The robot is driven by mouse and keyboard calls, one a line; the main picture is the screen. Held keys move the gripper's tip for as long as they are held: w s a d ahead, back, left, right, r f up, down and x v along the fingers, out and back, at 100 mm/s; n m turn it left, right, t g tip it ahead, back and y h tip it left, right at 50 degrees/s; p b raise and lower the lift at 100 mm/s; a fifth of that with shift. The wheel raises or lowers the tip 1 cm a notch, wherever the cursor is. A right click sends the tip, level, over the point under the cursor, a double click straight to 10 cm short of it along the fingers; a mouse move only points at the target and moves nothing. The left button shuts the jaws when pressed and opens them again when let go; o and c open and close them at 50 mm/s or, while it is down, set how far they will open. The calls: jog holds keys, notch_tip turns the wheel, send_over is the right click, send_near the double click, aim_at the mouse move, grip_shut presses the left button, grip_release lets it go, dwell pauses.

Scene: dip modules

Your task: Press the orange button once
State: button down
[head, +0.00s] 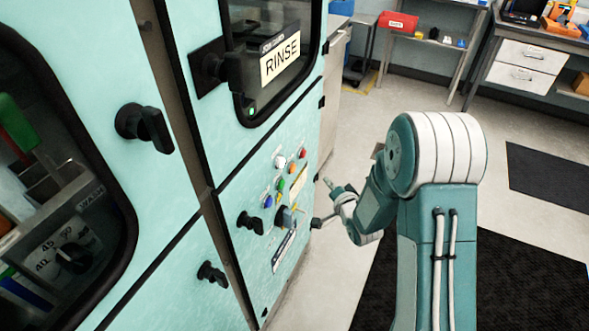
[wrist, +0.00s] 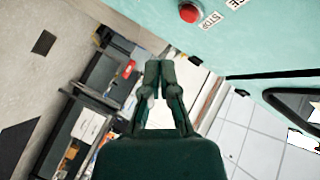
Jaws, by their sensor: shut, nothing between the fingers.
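The orange button (head: 292,167) is a small round knob on the pale teal control panel (head: 262,225) in the head view. It sits between a red button (head: 303,153) and a green button (head: 280,184). My gripper (head: 317,222) is to the right of the panel and lower than the orange button, apart from it. In the wrist view my gripper (wrist: 160,66) has its fingers together, with nothing between them. There, a red button (wrist: 189,12) beside a STOP label shows at the top edge; I cannot make out the orange button.
A white button (head: 280,160), a blue button (head: 268,200) and black knobs (head: 250,222) share the panel. The RINSE door handle (head: 210,66) juts out above. Open floor (head: 345,140) lies right of the cabinet; drawers (head: 525,66) stand at the back.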

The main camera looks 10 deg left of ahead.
aim_at(292, 168)
jog(key=w+a, duration=0.2)
jog(key=a, duration=0.5)
jog(key=shift+w+a, duration=0.15)
jog(key=shift+w, duration=0.2)
jog(key=shift+a, duration=0.1)
dwell(1.0)
jog(key=shift+w+a+r, duration=0.1)
jog(key=shift+a, duration=0.2)
